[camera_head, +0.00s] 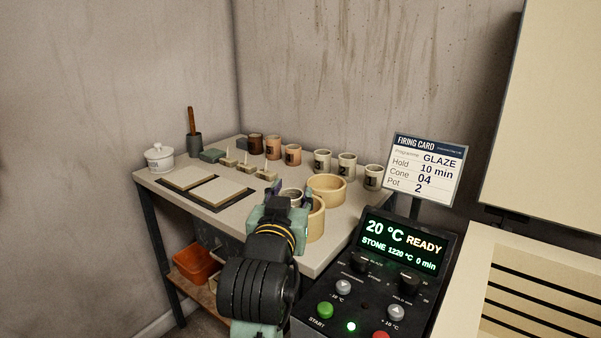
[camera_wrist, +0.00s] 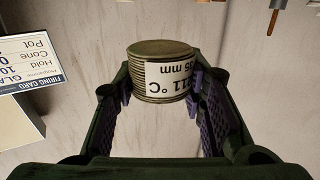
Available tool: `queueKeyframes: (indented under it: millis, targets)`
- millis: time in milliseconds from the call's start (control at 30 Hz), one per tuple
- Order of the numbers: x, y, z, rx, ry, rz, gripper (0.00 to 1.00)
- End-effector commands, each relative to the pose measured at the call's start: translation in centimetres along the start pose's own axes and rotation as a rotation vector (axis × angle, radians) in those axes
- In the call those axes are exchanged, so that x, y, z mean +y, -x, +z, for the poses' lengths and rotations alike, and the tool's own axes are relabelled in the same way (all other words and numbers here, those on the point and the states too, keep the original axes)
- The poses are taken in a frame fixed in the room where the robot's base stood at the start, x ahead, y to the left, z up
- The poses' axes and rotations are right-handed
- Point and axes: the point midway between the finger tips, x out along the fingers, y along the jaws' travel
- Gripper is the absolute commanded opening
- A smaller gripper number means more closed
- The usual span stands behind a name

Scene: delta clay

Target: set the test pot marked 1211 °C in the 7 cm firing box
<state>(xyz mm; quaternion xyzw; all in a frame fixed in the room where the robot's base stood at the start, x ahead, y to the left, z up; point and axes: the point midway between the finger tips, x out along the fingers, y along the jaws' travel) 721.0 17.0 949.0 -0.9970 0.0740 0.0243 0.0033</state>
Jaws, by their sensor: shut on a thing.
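My gripper (camera_head: 289,190) is shut on a small ribbed pot. In the wrist view my gripper (camera_wrist: 160,92) has its two fingers on either side of this test pot (camera_wrist: 166,72). Its white label appears upside down; "11 °C" and "35 mm" can be read, and part of the label is cut off. Two cream round boxes are beside my gripper in the head view: one just right of it (camera_head: 328,190), one lower and partly hidden behind my wrist (camera_head: 317,222). No size marks show on them, so I cannot tell which is the 7 cm firing box.
Several marked cups (camera_head: 322,161) line the back of the table (camera_head: 330,240). Flat slabs (camera_head: 219,193), small stands and a lidded white jar (camera_head: 159,158) are at left. A control panel (camera_head: 385,255) and firing card (camera_head: 424,170) stand front right.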

Motion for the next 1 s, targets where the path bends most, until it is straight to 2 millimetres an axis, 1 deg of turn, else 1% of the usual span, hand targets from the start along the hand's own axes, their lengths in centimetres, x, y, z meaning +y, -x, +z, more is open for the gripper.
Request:
queueKeyframes:
  millis: [33,200,267,400,533,667,900,1000]
  targets:
    - [0.0,-0.6,-0.8,-0.008,0.004,0.002,0.14]
    - [0.1,-2.2,-0.5,-0.008,0.002,0.001,0.14]
    - [0.2,-4.0,0.2,-0.005,0.001,0.003,0.14]
    - [0.2,-7.2,0.3,-0.003,0.0,0.001,0.14]
    - [0.3,-9.3,0.4,-0.001,0.0,0.0,0.14]
    - [0.3,-10.2,0.6,0.0,0.0,0.0,0.14]
    - [0.2,-10.3,3.5,-0.003,0.001,-0.001,0.14]
    - [0.2,-10.3,4.0,0.0,0.0,-0.001,0.14]
